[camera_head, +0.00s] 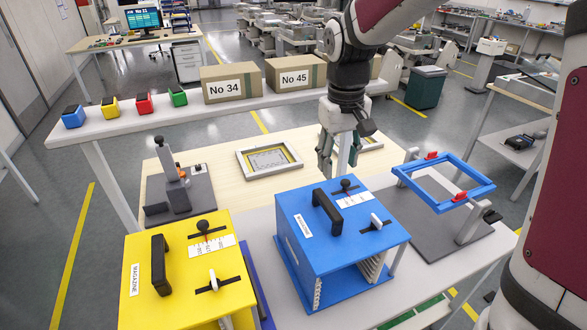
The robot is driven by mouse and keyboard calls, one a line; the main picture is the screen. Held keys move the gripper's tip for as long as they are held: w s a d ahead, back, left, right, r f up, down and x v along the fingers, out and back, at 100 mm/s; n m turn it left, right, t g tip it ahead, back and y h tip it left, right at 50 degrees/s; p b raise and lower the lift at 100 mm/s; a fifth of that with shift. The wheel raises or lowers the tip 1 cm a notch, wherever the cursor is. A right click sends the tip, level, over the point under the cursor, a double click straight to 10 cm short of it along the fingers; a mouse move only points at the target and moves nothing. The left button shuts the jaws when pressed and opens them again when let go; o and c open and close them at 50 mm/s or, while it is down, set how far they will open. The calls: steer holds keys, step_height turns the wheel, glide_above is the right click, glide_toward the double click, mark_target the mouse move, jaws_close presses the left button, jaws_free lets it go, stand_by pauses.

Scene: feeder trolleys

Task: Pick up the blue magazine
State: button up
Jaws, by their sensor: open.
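The blue magazine (318,253) is a blue box with open slotted sides, standing upright at the middle front of the work surface. Its top carries a black handle (327,211), a black knob, a white knob and a small "MAGAZINE" label. My gripper (340,172) hangs pointing down behind the blue magazine, above its far edge in the picture, and is apart from the handle. Its fingers are spread with nothing seen between them. The fingertips are partly hard to make out against the table.
A yellow magazine (187,290) stands close on the left. A blue frame fixture (444,181) on a grey plate is at the right. A tool stand (178,180) and a framed plate (269,161) lie behind. A shelf (130,131) with coloured bins and cardboard boxes runs further back.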

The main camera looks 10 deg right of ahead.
steer(key=w+f, duration=0.1)
steer(key=f, duration=0.1)
steer(key=p, duration=0.2)
glide_toward(327, 203)
steer(key=f, duration=0.3)
steer(key=d+f, duration=0.1)
steer(key=f, duration=0.1)
steer(key=shift+s+f, duration=0.2)
steer(key=shift+s, duration=0.1)
steer(key=shift+w+a+f+p, duration=0.15)
steer(key=shift+w+f+p, duration=0.05)
steer(key=shift+f, duration=1.1)
steer(key=shift+w+a+f+p, duration=0.15)
steer(key=shift+f, duration=1.2)
jaws_close()
steer(key=shift+w+r, duration=0.15)
